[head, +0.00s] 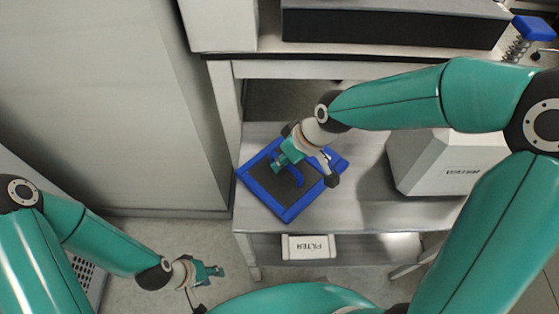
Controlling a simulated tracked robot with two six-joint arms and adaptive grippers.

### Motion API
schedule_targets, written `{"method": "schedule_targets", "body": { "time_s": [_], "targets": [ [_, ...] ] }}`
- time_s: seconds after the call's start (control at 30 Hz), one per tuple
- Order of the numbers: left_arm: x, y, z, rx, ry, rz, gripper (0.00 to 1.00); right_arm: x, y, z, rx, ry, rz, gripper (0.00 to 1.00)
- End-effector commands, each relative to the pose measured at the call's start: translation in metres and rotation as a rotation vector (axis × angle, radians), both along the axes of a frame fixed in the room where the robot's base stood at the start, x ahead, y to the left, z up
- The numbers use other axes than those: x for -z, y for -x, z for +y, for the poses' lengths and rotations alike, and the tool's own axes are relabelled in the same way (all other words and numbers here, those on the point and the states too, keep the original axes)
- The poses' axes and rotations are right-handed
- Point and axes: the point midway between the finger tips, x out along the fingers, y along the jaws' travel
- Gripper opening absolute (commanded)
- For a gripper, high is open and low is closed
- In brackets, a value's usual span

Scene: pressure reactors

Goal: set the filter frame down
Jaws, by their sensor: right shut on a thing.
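The filter frame (264,200) is a blue square border around a dark grey mesh, with a blue handle bar across it. It is at the left end of the light grey bench top (350,212), turned at an angle to the edges. My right gripper (291,166) reaches in from the right and is shut on the frame's handle, partly covering its upper part. From above I cannot tell whether the frame touches the bench. My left gripper (213,271) is low at the left, over the floor, away from the frame. Its fingers are too small to read.
A white box-shaped unit (440,165) stands on the bench to the right. A white box labelled FILTER (308,247) is below the bench's front edge. A tall grey cabinet (110,100) stands left of the bench. A blue knob on a spring (534,28) is at the upper right.

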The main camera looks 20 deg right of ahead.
Motion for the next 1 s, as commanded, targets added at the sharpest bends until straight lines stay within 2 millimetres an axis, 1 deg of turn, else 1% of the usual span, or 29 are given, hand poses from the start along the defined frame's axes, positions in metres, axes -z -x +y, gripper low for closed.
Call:
{"method": "schedule_targets", "body": {
  "time_s": [0.03,0.17,0.47,0.57,0.67,0.77,1.0],
  "targets": [
    [0.000,0.000,0.000,0.000,0.000,0.000,0.40,0.000,0.000,0.000,0.000,0.000,0.000,0.18],
    [0.000,0.000,0.000,0.000,0.000,0.000,0.40,0.000,0.000,0.000,-0.001,0.000,0.000,0.39],
    [0.000,0.000,0.000,0.000,0.000,0.000,0.40,-0.001,0.000,0.000,-0.001,0.000,0.000,0.40],
    [-0.001,0.000,0.000,0.000,0.000,0.000,0.40,-0.006,0.001,-0.001,-0.001,0.000,-0.001,0.40],
    [-0.004,0.000,0.000,0.000,0.000,0.000,0.40,-0.015,0.003,-0.004,0.000,0.000,-0.003,0.40],
    [-0.007,0.000,0.000,0.000,0.000,0.000,0.40,-0.031,0.006,-0.010,0.001,-0.002,-0.005,0.40],
    [-0.016,0.000,0.000,0.000,0.000,0.000,0.40,-0.075,0.019,-0.026,0.001,0.000,-0.005,0.40]
  ]
}}
